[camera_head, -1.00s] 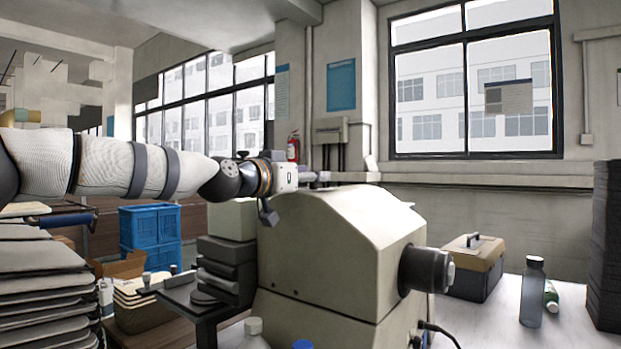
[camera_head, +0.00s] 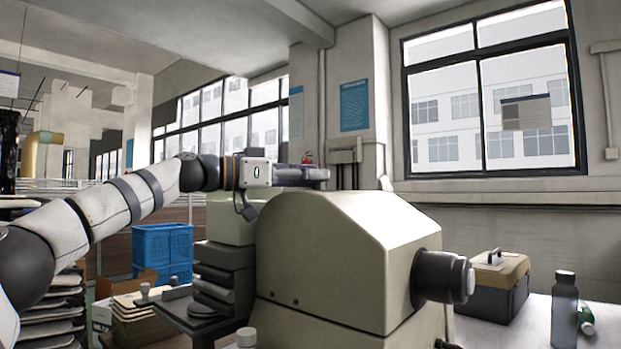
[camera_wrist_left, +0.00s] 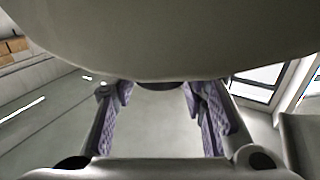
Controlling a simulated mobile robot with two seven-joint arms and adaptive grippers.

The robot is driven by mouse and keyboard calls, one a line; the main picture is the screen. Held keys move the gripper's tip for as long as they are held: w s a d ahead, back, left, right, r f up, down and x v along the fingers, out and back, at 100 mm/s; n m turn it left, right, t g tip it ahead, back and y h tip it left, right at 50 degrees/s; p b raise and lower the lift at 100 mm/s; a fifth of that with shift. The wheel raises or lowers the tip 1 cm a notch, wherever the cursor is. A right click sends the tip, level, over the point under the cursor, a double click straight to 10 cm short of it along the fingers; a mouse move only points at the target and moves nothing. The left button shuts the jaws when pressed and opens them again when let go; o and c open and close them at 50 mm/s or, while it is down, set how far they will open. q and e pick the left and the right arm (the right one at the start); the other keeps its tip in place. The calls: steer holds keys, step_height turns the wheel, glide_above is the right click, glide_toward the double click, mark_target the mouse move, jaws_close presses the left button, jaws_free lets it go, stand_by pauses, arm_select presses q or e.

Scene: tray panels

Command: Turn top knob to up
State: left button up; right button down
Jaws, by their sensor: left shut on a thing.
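A cream-coloured machine (camera_head: 330,255) with a sloped casing stands in the middle of the head view. A large black knob (camera_head: 445,277) sticks out of its right side. My left gripper (camera_head: 322,175) reaches in from the left, level with the top of the machine and behind it. In the left wrist view its two purple-padded fingers (camera_wrist_left: 157,92) are either side of a small dark knob (camera_wrist_left: 160,86), which the pale casing above mostly hides. The gripper is shut on this knob, whose pointing direction I cannot tell. My right gripper is in no view.
A toolbox (camera_head: 495,286) and a dark bottle (camera_head: 564,310) stand on the white table at the right. A blue crate (camera_head: 162,248) is behind at the left, with stacked trays (camera_head: 135,312) before it. A white cap (camera_head: 246,337) shows at the front.

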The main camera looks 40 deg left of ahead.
arm_select(q)
steer(key=shift+f, duration=0.25)
steer(key=o, duration=1.1)
steer(key=shift+o, duration=0.2)
steer(key=shift+r, duration=0.1)
steer(key=shift+s, duration=0.1)
steer(key=v, duration=0.7)
steer(key=shift+a, duration=0.15)
